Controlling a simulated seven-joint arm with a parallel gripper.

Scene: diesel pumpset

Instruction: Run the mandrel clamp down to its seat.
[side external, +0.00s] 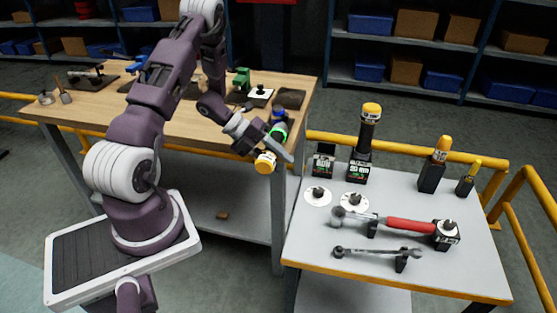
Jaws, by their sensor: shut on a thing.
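My gripper (272,146) is at the right front corner of the wooden bench, beside the gap between it and the grey side table. It is shut on a tool with a yellow-orange end and a pale band (265,161), which hangs tilted below the jaws. Green and dark parts show just above the jaws; I cannot tell whether they belong to the tool. I cannot pick out the mandrel clamp or its seat for certain. A white plate with a black knob (260,94) and a green device (242,79) stand on the bench behind the gripper.
The side table (465,268) holds a tall yellow-capped tool (366,140), two shorter ones (434,168) (466,184), a red-handled wrench (405,225), a spanner (375,252) and two white discs (318,195) (355,202). Yellow rails (405,150) run behind it.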

